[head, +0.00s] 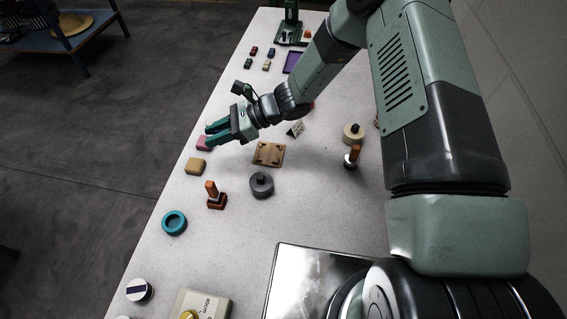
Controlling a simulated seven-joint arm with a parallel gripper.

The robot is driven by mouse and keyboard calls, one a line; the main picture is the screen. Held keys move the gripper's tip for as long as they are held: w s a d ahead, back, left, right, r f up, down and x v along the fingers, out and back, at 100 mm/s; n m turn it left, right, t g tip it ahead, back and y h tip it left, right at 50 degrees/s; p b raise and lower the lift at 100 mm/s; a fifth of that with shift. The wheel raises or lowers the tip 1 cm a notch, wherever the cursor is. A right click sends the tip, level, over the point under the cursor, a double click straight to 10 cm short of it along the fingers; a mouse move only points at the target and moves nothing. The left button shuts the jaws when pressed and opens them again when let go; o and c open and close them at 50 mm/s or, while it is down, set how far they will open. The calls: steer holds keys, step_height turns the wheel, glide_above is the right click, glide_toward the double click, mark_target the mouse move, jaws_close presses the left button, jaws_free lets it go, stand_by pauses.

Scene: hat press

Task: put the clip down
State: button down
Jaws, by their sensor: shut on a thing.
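My gripper (211,133) is held out over the left edge of the long pale table (240,235), with its green fingers pointing left. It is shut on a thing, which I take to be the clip. The clip itself is too small or too hidden between the fingers to make out. A pink block (203,144) shows just below the fingers in the picture, partly covered by them. I cannot tell how high the gripper is above the table.
A tan block (195,167), a wooden board with pegs (268,154), a grey round weight (262,184), an orange-handled stamp (214,196) and a teal ring (174,222) stand nearby. A purple tray (293,62) and small coloured blocks lie farther back. Bare table lies between them.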

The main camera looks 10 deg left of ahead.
steer(key=d+m+t, duration=0.8)
steer(key=d+t, duration=0.2)
steer(key=d, duration=1.3)
glide_above(307, 176)
steer(key=shift+m, duration=0.3)
step_height(307, 176, down, 5)
steer(key=shift+s, duration=0.15)
steer(key=shift+f, duration=2.4)
steer(key=shift+f, duration=0.1)
steer(key=c, duration=0.8)
jaws_free()
steer(key=shift+c, duration=0.2)
